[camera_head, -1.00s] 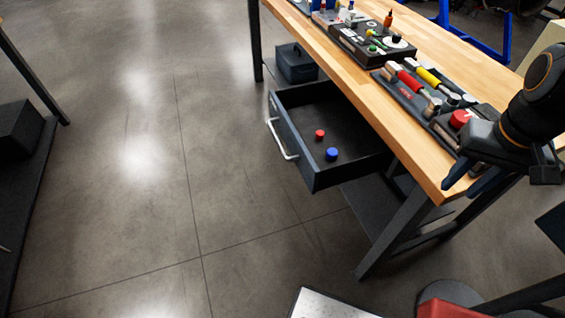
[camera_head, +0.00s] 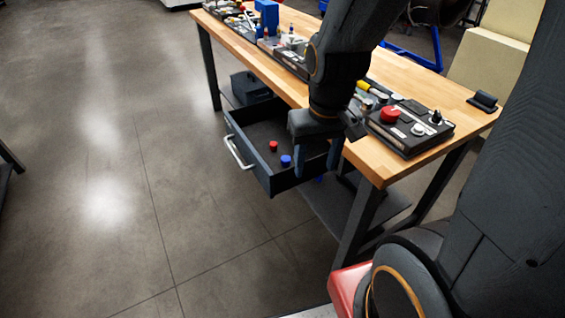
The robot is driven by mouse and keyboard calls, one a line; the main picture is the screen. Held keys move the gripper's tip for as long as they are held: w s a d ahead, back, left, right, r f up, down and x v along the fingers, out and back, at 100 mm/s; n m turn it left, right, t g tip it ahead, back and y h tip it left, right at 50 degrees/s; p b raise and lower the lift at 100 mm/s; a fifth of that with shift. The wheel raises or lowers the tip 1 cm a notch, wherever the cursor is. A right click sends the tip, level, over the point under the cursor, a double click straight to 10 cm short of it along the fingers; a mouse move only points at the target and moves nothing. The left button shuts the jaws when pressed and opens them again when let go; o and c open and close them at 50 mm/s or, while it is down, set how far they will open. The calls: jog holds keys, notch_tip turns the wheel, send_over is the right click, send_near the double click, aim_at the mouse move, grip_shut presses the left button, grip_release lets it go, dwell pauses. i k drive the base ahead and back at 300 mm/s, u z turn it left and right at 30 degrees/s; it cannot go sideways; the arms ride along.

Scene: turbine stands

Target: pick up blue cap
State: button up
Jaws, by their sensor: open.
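The blue cap (camera_head: 286,161) lies in the open drawer (camera_head: 238,140) under the workbench. A red cap (camera_head: 273,146) lies in the same drawer, a little behind and left of it. My gripper (camera_head: 317,168) points down at the right part of the drawer, in front of the table edge. Its fingers are apart with nothing between them. The gripper is just right of the blue cap in the picture; its height above the drawer is hard to tell. My arm hides part of the drawer's right side and of the bench top.
The wooden workbench (camera_head: 390,163) carries tool trays and a black box with a red button (camera_head: 389,115). The drawer's metal handle (camera_head: 238,152) faces the open floor on the left. A dark toolbox (camera_head: 250,88) stands beneath the bench. The floor (camera_head: 120,180) is clear.

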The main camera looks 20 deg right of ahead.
aim_at(285, 160)
jog(key=u, duration=1.4)
jog(key=i, duration=0.85)
jog(key=z, duration=2.1)
